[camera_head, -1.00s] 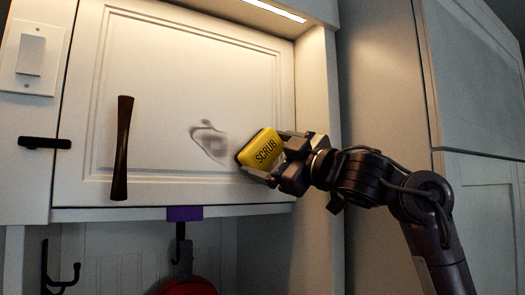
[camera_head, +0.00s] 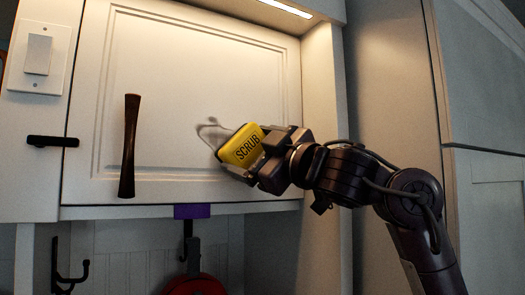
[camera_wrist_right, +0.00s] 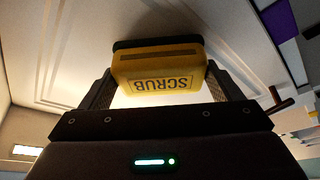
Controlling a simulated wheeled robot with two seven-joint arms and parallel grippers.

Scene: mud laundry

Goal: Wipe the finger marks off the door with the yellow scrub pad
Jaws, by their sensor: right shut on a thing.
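The white panelled door (camera_head: 170,90) fills the middle of the head view, with a dark brown handle (camera_head: 129,146) at its left. Grey finger marks (camera_head: 210,127) show on the door just left of the pad; part of them is hidden behind it. My right gripper (camera_head: 262,157) is shut on the yellow scrub pad (camera_head: 239,146), marked SCRUB. In the right wrist view the pad (camera_wrist_right: 160,70) sits between both fingers, its dark far side toward the door. The pad is at the door surface; I cannot tell whether it touches. My left gripper is out of view.
A light switch (camera_head: 38,55) and a black latch (camera_head: 53,141) are at the left. A purple tab (camera_head: 192,211), black hooks (camera_head: 70,272) and a red round thing (camera_head: 195,286) are below the door. A tall cabinet (camera_head: 390,80) stands at the right.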

